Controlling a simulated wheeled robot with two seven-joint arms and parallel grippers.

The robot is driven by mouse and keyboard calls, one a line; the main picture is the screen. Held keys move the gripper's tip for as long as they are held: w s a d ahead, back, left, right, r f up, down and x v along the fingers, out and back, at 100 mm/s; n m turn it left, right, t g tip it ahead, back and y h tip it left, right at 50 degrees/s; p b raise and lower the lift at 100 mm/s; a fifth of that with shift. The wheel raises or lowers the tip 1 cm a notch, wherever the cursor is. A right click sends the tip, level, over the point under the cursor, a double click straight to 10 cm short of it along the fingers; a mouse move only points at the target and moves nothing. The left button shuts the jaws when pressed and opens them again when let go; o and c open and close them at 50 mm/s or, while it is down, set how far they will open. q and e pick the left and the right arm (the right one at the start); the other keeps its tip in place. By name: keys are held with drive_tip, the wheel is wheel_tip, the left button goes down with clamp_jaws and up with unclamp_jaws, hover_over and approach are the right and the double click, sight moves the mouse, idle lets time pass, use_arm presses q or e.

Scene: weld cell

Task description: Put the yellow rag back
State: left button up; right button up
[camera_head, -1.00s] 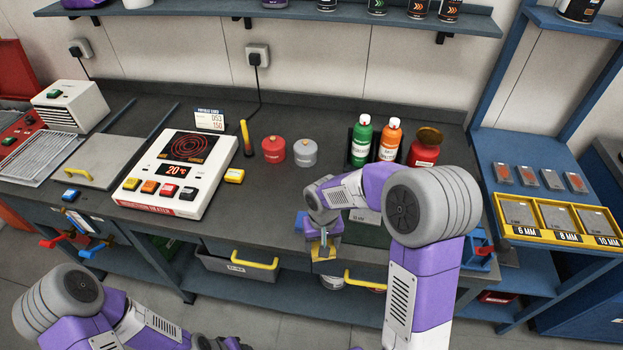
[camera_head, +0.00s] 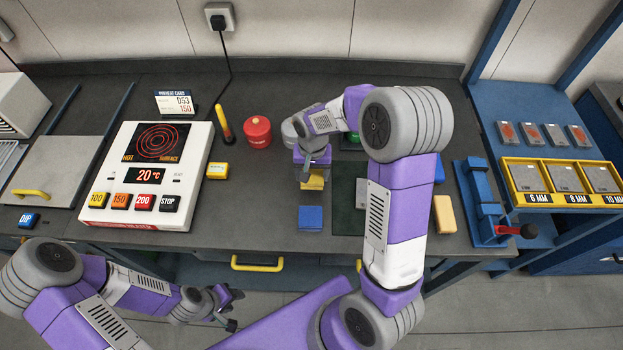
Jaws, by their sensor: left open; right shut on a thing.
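My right gripper (camera_head: 313,170) is shut on the yellow rag (camera_head: 314,183), which shows just below the jaws, partly hidden by them. It is over the dark bench top, behind a blue folded rag or block (camera_head: 311,218). I cannot tell whether the yellow rag touches the bench. My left gripper (camera_head: 232,306) is open and empty, low in front of the bench edge.
A dark green mat (camera_head: 347,205) lies right of the blue piece, partly behind my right arm. A tan block (camera_head: 444,214) and a blue vise (camera_head: 484,205) stand further right. The preheater (camera_head: 151,175) is left; a red canister (camera_head: 257,131) stands behind.

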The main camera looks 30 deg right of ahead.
sight(312, 179)
drive_tip(key=shift+f, duration=1.9)
drive_tip(key=shift+b, duration=0.3)
drive_tip(key=shift+f, duration=0.15)
drive_tip(key=o, duration=1)
